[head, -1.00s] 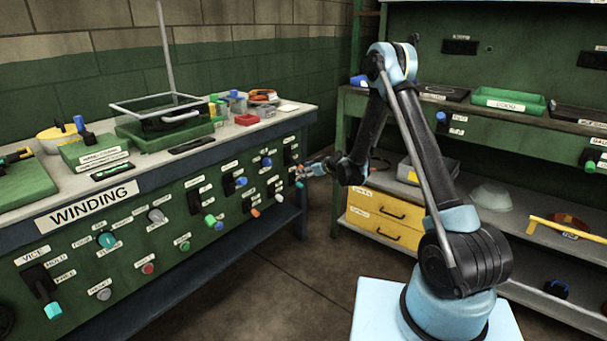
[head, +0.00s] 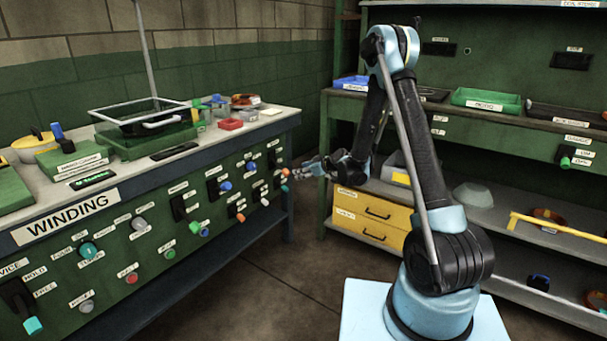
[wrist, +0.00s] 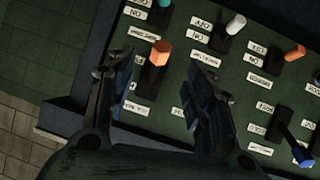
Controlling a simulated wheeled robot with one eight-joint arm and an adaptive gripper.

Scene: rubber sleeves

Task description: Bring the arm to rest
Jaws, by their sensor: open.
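My gripper (head: 312,169) is at the right end of the winding bench's green front panel (head: 150,215) in the head view. In the wrist view my gripper (wrist: 168,88) is open, with its two dark fingers apart and nothing held between them. An orange-tipped switch (wrist: 160,53) shows between and beyond the fingers, close to the left one. I cannot tell whether a finger touches it. My arm (head: 420,150) is bent, with its elbow high and its forearm hanging down.
A white-tipped switch (wrist: 236,24), another orange-tipped switch (wrist: 294,52) and a blue-handled one (wrist: 300,150) are on the same panel. A shelf unit with yellow drawers (head: 372,218) stands behind my arm. The floor (head: 280,280) between bench and shelves is clear.

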